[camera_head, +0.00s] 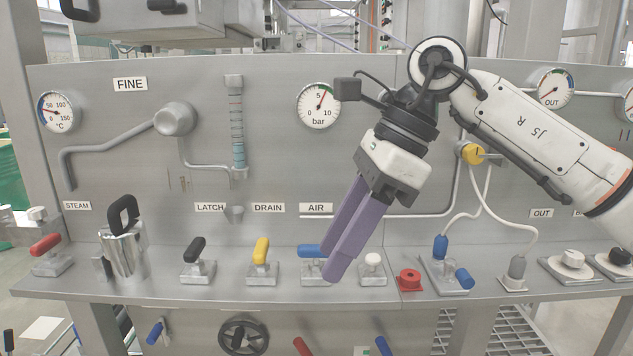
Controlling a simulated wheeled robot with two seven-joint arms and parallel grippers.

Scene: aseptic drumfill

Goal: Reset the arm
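My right gripper (331,270) hangs in front of the panel on the white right arm (545,140), which comes in from the right. Its two long purple fingers point down and to the left. They lie close side by side, and from this angle I cannot tell whether a gap is left between them. I see nothing held at the tips. The fingers cover part of the blue-handled valve (308,250) under the AIR label. My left gripper is not in view.
The grey ledge (200,290) carries a red lever (45,244), a metal jug (123,252), black (195,248) and yellow (261,250) levers, a white knob (373,260) and a red button (409,279). Gauges line the panel. A handwheel (243,335) sits below.

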